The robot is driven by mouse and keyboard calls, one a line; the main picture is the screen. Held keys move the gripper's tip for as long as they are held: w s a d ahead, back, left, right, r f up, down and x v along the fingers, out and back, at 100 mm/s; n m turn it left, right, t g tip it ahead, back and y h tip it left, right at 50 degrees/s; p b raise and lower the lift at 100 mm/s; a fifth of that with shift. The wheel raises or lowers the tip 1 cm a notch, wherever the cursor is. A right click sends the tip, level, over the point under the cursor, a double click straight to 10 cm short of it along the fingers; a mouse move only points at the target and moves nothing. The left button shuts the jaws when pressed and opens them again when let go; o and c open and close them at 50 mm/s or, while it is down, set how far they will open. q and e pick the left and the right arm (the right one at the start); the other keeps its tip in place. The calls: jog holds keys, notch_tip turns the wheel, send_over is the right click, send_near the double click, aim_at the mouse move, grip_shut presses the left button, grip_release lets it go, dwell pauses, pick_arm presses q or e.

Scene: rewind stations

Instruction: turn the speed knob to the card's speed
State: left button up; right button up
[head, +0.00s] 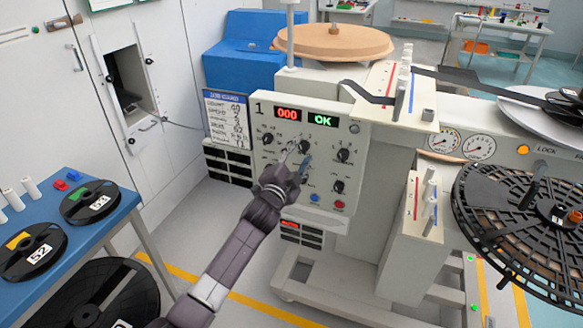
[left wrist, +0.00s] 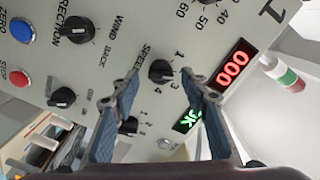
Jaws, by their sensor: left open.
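The speed knob (left wrist: 161,71) is a small black knob under the word SPEED on the pale control panel (head: 322,139), with numbers around it. It also shows in the head view (head: 304,146). I cannot read its pointer for sure. My left gripper (left wrist: 160,78) is open, with one fingertip on either side of the knob in the left wrist view. In the head view my left gripper (head: 298,154) is close to the panel; I cannot tell whether it touches the knob. A card (head: 227,119) with a blue header hangs left of the panel; its writing is too small to read.
Other black knobs (head: 343,155) surround the speed knob. A blue button (head: 314,198) and a red button (head: 339,204) sit lower down. The displays (head: 287,114) read 000 and OK. A blue table (head: 112,226) with labelled reels stands left, and a large black reel (head: 520,220) right.

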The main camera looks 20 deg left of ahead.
pick_arm(q)
jog(key=s, duration=1)
jog(key=shift+s+a, duration=0.15)
jog(key=shift+s, duration=0.25)
jog(key=shift+f, duration=0.1)
jog(key=s+f+n+g, duration=0.25)
jog(key=s+f, duration=0.35)
jog(key=f, duration=0.9)
jog(key=s+a+f+n+g, duration=0.1)
jog(key=s+f+g, duration=0.4)
jog(key=f, duration=0.9)
jog(key=s+f+n+g, duration=0.2)
jog(key=s+f, duration=0.6)
jog(key=f, duration=0.7)
jog(key=s+f+n+g, duration=0.1)
jog(key=s+f, duration=0.5)
jog(key=s, duration=0.6)
jog(key=s+f+n+g, duration=0.1)
jog(key=s+f+g, duration=0.3)
jog(key=s, duration=0.9)
jog(key=s+f+n+g, duration=0.2)
jog(key=s+f, duration=0.6)
jog(key=s, duration=0.5)
jog(key=shift+s+d+f+y, duration=0.2)
jog(key=shift+s+f+y, duration=0.1)
jog(key=shift+f, duration=0.1)
